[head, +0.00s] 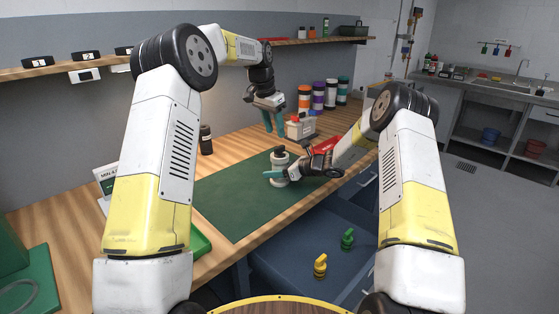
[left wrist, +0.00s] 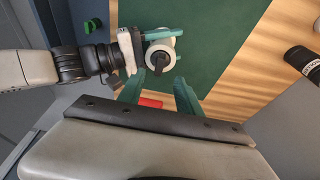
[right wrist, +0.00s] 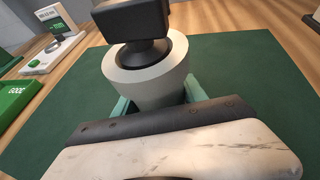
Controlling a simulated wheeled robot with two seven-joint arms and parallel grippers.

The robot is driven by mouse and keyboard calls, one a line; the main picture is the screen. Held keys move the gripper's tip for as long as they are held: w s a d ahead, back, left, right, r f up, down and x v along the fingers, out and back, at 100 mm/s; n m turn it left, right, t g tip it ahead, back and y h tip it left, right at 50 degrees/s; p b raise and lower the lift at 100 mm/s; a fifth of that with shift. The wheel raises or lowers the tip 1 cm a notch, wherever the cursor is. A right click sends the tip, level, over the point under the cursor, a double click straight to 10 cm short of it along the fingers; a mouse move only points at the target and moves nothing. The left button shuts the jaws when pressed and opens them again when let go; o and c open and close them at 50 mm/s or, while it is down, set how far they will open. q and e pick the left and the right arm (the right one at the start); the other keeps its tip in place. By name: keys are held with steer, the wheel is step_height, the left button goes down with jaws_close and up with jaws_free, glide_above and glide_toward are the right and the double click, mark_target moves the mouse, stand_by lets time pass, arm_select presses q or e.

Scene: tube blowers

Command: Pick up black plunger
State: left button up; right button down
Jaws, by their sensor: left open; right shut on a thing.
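The black plunger (head: 279,151) sticks up from the top of a white cylinder (head: 280,166), which stands upright on the green mat (head: 225,200). In the right wrist view the plunger (right wrist: 133,20) is a black block above the pale cylinder (right wrist: 148,80). My right gripper (head: 277,174) is shut around the cylinder's body, below the plunger. My left gripper (head: 273,122) is open and empty, pointing down, above and behind the cylinder. In the left wrist view the plunger (left wrist: 160,62) lies just beyond the open fingers (left wrist: 158,92).
A grey-and-red box (head: 300,128) and several coloured-lid jars (head: 318,97) stand toward the back right. A dark bottle (head: 206,140) stands at the left. A green tray (head: 200,242) lies at the near left. The mat's left half is clear.

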mark_target(279, 147)
arm_select(q)
steer(key=x, duration=0.7)
steer(key=shift+w+f, duration=0.1)
steer(key=shift+f, duration=0.3)
jaws_close()
